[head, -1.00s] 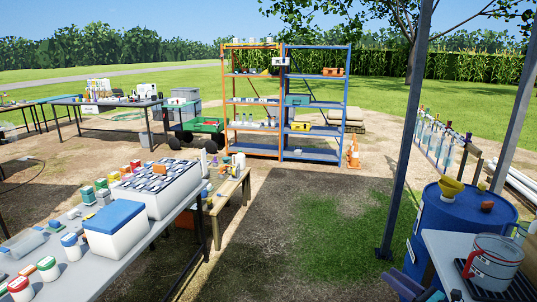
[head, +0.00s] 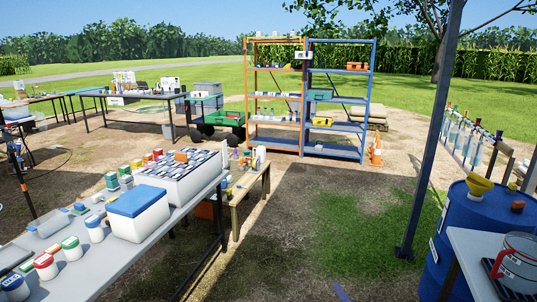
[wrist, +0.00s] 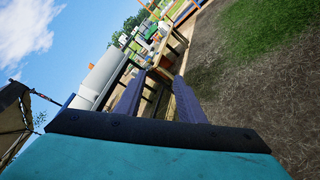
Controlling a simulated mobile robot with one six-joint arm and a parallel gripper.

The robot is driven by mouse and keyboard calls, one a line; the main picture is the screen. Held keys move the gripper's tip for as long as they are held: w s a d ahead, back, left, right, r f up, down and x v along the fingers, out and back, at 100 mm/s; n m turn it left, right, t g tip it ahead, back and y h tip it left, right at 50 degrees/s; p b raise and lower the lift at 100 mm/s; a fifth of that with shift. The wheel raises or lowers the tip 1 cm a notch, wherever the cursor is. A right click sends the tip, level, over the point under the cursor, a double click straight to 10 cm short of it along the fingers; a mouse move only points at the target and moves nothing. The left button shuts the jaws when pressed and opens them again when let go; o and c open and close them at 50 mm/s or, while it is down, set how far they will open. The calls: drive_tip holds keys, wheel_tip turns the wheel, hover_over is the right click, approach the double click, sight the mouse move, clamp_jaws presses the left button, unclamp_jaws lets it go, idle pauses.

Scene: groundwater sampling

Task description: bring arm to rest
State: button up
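My gripper (wrist: 157,92) shows in the wrist view with its two dark blue-grey fingers spread apart. Nothing is between them; ground and a wooden bench show in the gap. The wrist picture is strongly tilted. In the head view only a small blue-grey tip at the bottom edge, likely part of my gripper, is seen. The rest of my arm is out of the head view.
A grey table (head: 88,272) with a blue-lidded white box (head: 138,215) and several jars stands at left. A wooden bench (head: 250,190) is behind it. A blue barrel (head: 470,235) and post (head: 432,140) stand at right. Ground (head: 290,245) between is clear.

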drive_tip(key=s+a+f+m+g+h+b, duration=0.1)
drive_tip(key=s+a+f+m+g+h, duration=0.1)
drive_tip(key=f+m, duration=0.35)
drive_tip(key=s+a+f+m+g+h, duration=0.1)
drive_tip(key=s+a+f+m+g, duration=0.15)
drive_tip(key=f, duration=0.55)
drive_tip(key=s+a+f+m+g+h+b, duration=0.15)
drive_tip(key=s+f+m+g, duration=0.45)
drive_tip(key=s+f, duration=0.7)
drive_tip(key=s+a+m+g, duration=0.2)
drive_tip(key=s+m+g, duration=0.3)
drive_tip(key=s, duration=0.8)
drive_tip(key=s+a+f+m+g, duration=0.1)
drive_tip(key=s+m+g, duration=0.5)
drive_tip(key=s, duration=0.7)
drive_tip(key=shift+a+m+y, duration=0.35)
drive_tip(key=shift+a+m, duration=0.4)
drive_tip(key=shift+m, duration=0.25)
drive_tip(key=shift+s+f, duration=0.1)
drive_tip(key=shift+f, duration=0.05)
